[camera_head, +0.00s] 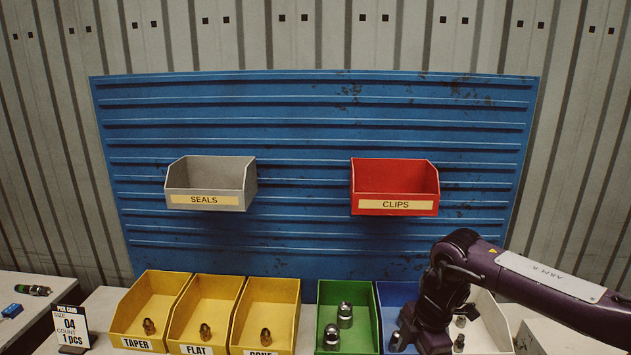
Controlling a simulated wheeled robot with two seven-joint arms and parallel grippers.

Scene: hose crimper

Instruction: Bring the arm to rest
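My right arm (545,280) comes in from the right and bends down at the elbow over the blue bin (397,291) and the white bin (489,308). Its lower end runs out of the bottom edge of the picture, so the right gripper's fingers are not seen. My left arm and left gripper are not in view.
Yellow bins TAPER (137,344), FLAT (197,350) and a third hold brass fittings. A green bin (329,290) holds metal ferrules. SEALS (211,190) and CLIPS (394,185) bins hang on the blue panel (300,130). A pick card (71,328) stands left, reading 04, 1 pcs.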

